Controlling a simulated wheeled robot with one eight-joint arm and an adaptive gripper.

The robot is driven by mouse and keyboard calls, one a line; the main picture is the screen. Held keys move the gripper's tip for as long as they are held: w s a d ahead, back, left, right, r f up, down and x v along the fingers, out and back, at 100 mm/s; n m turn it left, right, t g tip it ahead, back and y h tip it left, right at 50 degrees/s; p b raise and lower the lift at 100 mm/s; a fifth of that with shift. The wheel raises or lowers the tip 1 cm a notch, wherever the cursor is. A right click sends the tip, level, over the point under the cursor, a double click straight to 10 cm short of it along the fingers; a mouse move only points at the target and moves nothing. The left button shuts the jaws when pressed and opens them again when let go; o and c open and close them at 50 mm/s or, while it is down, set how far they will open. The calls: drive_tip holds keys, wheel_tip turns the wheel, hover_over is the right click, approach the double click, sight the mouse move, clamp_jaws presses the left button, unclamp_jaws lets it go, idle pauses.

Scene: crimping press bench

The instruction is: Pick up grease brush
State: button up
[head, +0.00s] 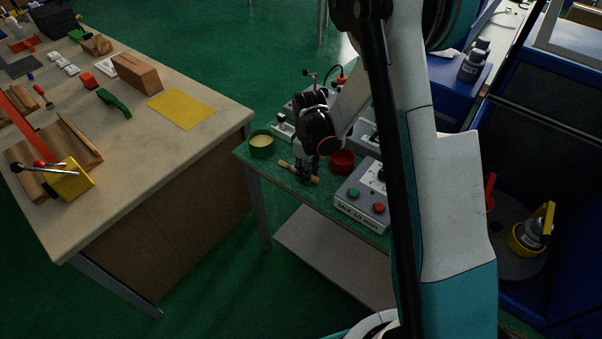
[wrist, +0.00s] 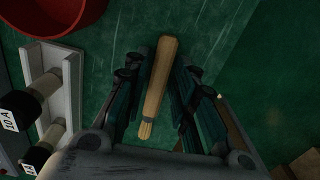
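The grease brush, with a light wooden handle and pale bristles, lies on the green bench top in the head view (head: 287,165). In the wrist view the brush (wrist: 157,85) lies lengthwise between my fingers, bristles toward the gripper's base. My gripper (head: 306,177) points down over the brush and hides its middle in the head view. In the wrist view my gripper (wrist: 162,70) is open, with a finger on each side of the brush and narrow gaps showing between them and the handle.
A red bowl (head: 342,161) stands right of the gripper, and a green cup (head: 262,144) with yellowish contents stands left. A grey control box (head: 362,204) with red and green buttons is close on the right. Terminal-like parts (wrist: 45,95) lie left in the wrist view. The bench edge is near.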

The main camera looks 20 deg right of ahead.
clamp_jaws()
wheel_tip(320, 180, up, 20)
drive_tip(key=p, duration=0.6)
idle(1.7)
